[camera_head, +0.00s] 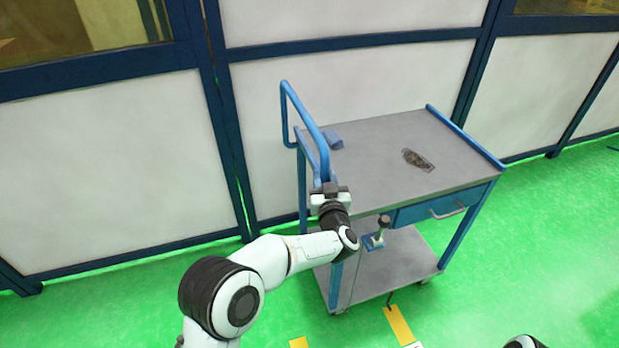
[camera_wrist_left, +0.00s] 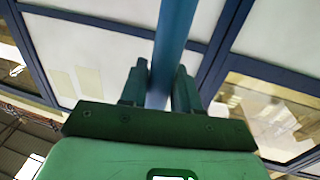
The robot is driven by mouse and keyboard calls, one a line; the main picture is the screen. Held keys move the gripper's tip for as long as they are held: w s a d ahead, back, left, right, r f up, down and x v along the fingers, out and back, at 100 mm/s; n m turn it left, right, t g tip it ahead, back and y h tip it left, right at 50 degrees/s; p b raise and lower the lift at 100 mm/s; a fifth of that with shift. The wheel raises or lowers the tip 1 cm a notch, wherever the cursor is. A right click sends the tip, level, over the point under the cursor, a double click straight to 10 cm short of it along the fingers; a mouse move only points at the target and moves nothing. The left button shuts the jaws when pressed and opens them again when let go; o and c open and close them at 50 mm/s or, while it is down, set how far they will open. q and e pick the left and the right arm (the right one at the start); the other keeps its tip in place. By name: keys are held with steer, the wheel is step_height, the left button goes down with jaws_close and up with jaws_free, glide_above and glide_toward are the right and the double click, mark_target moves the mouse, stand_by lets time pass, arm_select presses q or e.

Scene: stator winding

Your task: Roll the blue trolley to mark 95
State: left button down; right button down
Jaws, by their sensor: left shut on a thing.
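The blue trolley (camera_head: 380,160) stands on the green floor near the wall panels, with a grey top, a drawer and a lower shelf. Its blue push handle (camera_head: 303,115) rises at its left end. My left gripper (camera_head: 325,186) is shut on the handle near its lower front end. In the left wrist view the blue handle bar (camera_wrist_left: 174,45) runs between the two fingers of my left gripper (camera_wrist_left: 158,90). A small dark part of my right arm may show at the bottom edge; the right gripper is not visible. No number 95 is readable on the floor.
A dark object (camera_head: 418,160) and a blue item (camera_head: 333,140) lie on the trolley top. A small upright item (camera_head: 378,235) stands on the lower shelf. Yellow floor marks (camera_head: 399,325) lie in front. White panels (camera_head: 340,90) close off the back; green floor (camera_head: 540,240) is free at right.

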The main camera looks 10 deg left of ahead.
arm_select(q)
steer(key=shift+w+d, duration=0.25)
steer(key=shift+d, duration=0.25)
steer(key=shift+w+d, duration=0.2)
steer(key=shift+d, duration=0.3)
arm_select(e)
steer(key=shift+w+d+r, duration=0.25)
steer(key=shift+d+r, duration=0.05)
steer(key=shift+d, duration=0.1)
arm_select(q)
steer(key=c, duration=1)
jaws_free()
steer(key=shift+d, duration=0.1)
steer(key=shift+o, duration=0.2)
steer(key=shift+w, duration=0.1)
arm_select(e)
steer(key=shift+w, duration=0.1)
arm_select(q)
steer(key=b+v, duration=0.1)
steer(key=v, duration=1.2)
steer(key=shift+s, duration=0.25)
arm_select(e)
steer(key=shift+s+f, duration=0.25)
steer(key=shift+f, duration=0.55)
